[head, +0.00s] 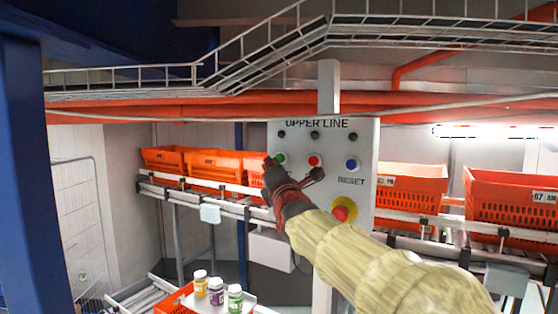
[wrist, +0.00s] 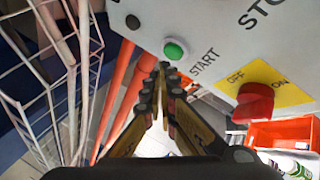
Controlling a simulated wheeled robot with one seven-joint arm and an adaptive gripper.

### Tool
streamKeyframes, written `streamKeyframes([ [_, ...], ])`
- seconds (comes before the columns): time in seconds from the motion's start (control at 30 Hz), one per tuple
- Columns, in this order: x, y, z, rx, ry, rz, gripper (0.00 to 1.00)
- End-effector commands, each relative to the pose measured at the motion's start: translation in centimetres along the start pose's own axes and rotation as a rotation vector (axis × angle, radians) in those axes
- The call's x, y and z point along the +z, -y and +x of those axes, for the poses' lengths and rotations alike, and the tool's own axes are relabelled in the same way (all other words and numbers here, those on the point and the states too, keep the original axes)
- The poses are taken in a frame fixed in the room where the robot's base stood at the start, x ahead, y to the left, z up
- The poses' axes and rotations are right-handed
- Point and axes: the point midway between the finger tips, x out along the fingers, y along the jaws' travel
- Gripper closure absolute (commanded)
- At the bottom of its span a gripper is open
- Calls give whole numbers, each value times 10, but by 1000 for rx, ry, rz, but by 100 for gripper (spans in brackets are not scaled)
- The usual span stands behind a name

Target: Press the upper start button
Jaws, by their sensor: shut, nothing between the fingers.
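The "UPPER LINE" panel (head: 330,187) is a pale upright plate in the middle of the head view. Its green button (head: 281,157) is at the left of a row with a red button (head: 315,160) and a blue button (head: 351,164). In the wrist view the green button (wrist: 174,50) is beside the word START. My gripper (head: 268,162) is at the panel's left edge, beside the green button. In the wrist view my gripper (wrist: 164,70) is shut and empty, its tips just below the green button in the picture. I cannot tell whether they touch it.
A red knob (head: 340,213) on a yellow plate is low on the panel; it also shows in the wrist view (wrist: 253,103). Orange totes (head: 215,166) stand on conveyors on both sides. Several jars (head: 216,290) stand below. A wire tray (head: 275,60) runs overhead.

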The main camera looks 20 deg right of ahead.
Motion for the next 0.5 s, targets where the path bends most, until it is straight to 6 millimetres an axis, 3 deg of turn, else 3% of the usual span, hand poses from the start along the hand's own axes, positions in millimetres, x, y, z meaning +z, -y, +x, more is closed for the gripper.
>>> streamKeyframes([
  [0.5, 4, 4, 5, 0, 0, 0, 100],
])
